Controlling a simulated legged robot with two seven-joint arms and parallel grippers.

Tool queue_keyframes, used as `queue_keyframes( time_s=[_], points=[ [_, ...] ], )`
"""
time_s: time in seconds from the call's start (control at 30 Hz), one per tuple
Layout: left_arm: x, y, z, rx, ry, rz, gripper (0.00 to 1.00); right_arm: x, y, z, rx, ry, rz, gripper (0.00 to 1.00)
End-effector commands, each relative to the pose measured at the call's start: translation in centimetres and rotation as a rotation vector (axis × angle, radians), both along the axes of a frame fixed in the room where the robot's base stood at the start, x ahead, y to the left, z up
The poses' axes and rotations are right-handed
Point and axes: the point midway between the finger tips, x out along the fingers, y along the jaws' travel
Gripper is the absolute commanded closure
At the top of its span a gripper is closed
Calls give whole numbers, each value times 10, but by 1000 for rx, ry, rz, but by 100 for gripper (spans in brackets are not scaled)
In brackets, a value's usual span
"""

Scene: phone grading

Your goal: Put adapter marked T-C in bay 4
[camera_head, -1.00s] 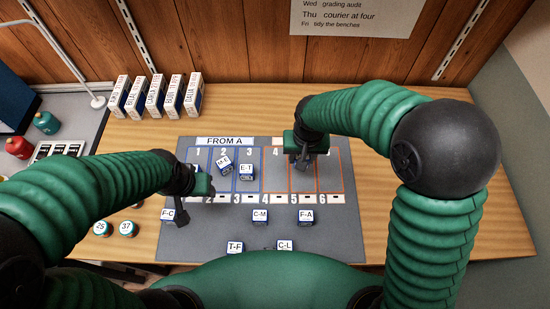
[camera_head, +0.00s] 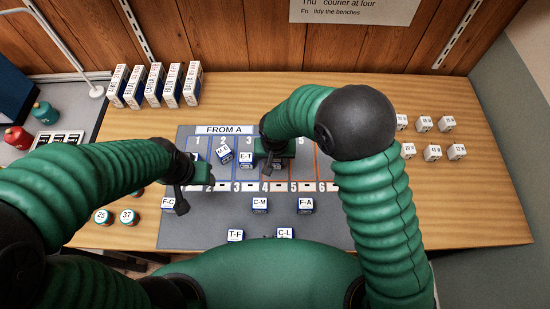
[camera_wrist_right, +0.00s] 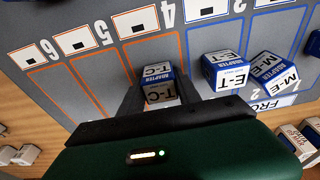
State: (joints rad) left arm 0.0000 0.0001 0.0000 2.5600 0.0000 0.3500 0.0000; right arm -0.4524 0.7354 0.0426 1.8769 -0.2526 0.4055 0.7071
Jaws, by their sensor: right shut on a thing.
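The adapter marked T-C (camera_wrist_right: 158,74) is a white and blue cube between the fingers of my right gripper (camera_wrist_right: 159,92) in the right wrist view. It is over bay 4 (camera_wrist_right: 158,52), which has an orange outline; whether it touches the mat is unclear. In the head view my right gripper (camera_head: 271,158) covers most of bay 4 and the adapter. My left gripper (camera_head: 183,195) hangs over the left side of the mat, near bay 1; its fingers are too unclear to judge.
Adapter E-T (camera_head: 246,160) stands in bay 3, just left of my right gripper. Adapter M-E (camera_head: 223,153) sits turned in bay 2. Adapters C-M (camera_head: 260,204) and F-A (camera_head: 305,205) stand in front of the bays. Bays 5 and 6 look empty.

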Motion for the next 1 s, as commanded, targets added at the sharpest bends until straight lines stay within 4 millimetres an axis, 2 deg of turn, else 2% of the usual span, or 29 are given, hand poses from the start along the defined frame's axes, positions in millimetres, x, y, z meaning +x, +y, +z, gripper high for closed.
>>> queue_keyframes(
  time_s=[0.13, 0.17, 0.33, 0.57, 0.7, 0.77, 1.0],
  points=[
    [0, 0, -2, 0, 0, 0, 46, 0, 0, -2, 0, 1, 0, 100],
    [0, 0, -2, 0, 0, 0, 46, 0, 0, -2, 0, 1, 0, 59],
    [0, 0, -1, 0, 0, 0, 46, 0, 0, -1, 0, 1, -1, 39],
    [0, 0, -1, 0, 0, 0, 46, 0, 0, -1, 0, 1, -1, 39],
    [0, 0, 1, 0, 0, 0, 46, -1, 0, 7, 0, 0, -1, 39],
    [0, 0, 1, 0, 0, 0, 46, -1, 1, 17, 2, -3, -2, 39],
    [0, 0, 5, 0, 0, 0, 46, -10, 1, 79, 3, -4, -2, 39]
  ],
)
